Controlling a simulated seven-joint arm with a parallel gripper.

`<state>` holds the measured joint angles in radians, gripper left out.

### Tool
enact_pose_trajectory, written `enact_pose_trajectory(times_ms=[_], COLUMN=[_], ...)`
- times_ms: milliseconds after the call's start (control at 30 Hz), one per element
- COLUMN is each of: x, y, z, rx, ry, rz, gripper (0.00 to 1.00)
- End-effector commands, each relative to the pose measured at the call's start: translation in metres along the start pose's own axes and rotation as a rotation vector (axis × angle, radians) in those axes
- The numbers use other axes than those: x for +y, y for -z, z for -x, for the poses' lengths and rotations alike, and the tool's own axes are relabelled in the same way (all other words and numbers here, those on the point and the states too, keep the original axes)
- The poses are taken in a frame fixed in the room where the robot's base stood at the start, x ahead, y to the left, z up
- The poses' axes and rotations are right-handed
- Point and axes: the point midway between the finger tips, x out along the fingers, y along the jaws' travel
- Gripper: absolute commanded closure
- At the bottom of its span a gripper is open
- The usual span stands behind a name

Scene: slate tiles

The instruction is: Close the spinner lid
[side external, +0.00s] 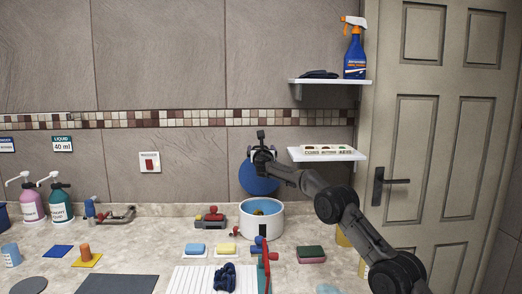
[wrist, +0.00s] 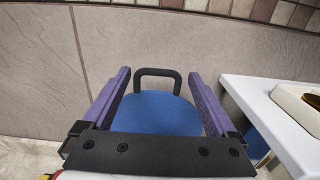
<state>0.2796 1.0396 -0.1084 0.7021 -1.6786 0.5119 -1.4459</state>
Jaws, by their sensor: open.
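The spinner is a white round tub (side external: 262,222) on the counter, with its top open and something coloured inside. Its blue lid (side external: 258,179) stands raised above the tub's back rim, near the wall. The lid also shows in the wrist view (wrist: 160,113), with a black loop handle (wrist: 158,74) at its far edge. My gripper (side external: 261,140) is at the top of the raised lid. In the wrist view its two purple fingers (wrist: 160,73) are apart, one on each side of the lid and handle. Whether they touch the lid cannot be told.
A low white shelf (side external: 327,154) with a labelled tray (side external: 330,149) is close to the right of my gripper. Sponges (side external: 226,248), a red-handled item (side external: 263,255) and a white ribbed board (side external: 200,279) lie in front of the tub. The tiled wall is close behind.

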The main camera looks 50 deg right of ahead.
Motion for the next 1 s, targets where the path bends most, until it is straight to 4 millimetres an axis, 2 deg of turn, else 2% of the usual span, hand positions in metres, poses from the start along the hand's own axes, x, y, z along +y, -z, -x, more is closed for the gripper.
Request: enact_pose_trajectory(times_ms=[467,900,967,1000], x=[0.0001,-0.001,-0.0011,-0.0012], y=[-0.0004,-0.0003,-0.0003,-0.0003], z=[-0.0047,-0.0048,-0.0049,-0.0049], rx=[-0.002,-0.001,-0.001,-0.001], ry=[-0.003,0.0,0.0,0.0], rz=[0.0,0.0,0.0,0.0], gripper=[0.09,0.88,0.99,1.0])
